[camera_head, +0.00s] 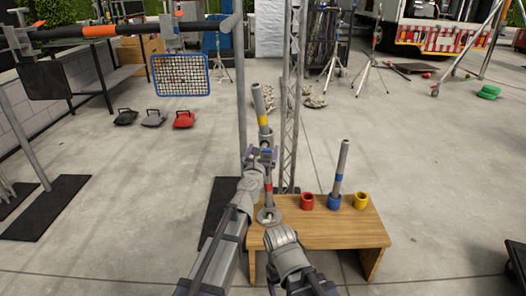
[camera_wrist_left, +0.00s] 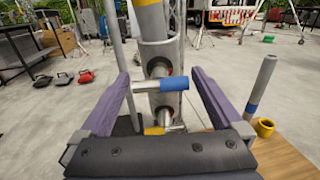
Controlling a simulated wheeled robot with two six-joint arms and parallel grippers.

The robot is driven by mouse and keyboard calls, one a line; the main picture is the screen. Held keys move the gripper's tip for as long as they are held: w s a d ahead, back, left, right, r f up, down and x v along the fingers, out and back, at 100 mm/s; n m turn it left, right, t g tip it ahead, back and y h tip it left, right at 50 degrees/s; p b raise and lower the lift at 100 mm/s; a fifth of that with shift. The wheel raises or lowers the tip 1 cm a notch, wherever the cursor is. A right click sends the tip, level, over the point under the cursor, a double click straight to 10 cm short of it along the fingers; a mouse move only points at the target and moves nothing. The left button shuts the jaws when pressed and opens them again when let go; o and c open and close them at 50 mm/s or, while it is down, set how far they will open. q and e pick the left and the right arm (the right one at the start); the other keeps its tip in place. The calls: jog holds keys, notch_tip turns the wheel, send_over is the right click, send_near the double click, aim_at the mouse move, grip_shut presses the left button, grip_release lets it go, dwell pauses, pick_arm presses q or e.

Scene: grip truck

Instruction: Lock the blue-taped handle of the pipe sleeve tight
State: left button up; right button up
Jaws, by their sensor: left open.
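The pipe sleeve (camera_wrist_left: 160,60) is a grey tube around an upright pipe (camera_head: 259,103) with a yellow band, at the middle of the head view. The blue-taped handle (camera_wrist_left: 174,84) sticks out sideways to the right from the sleeve in the left wrist view. A second handle with yellow tape (camera_wrist_left: 153,131) sits lower. My left gripper (camera_head: 263,155) is open at the sleeve. In the left wrist view its purple-padded fingers (camera_wrist_left: 160,79) stand on both sides of the blue-taped handle, apart from it. Part of my right arm shows low in the head view; its gripper is not seen.
A wooden bench (camera_head: 340,235) holds a red cup (camera_head: 307,201), a yellow cup (camera_head: 361,200) and a blue cup (camera_head: 334,202) with a grey pipe (camera_head: 341,165) standing in it. A lattice truss (camera_head: 289,100) rises behind the sleeve. Open floor lies to the right.

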pick_arm(q)
jog(key=c, duration=1.3)
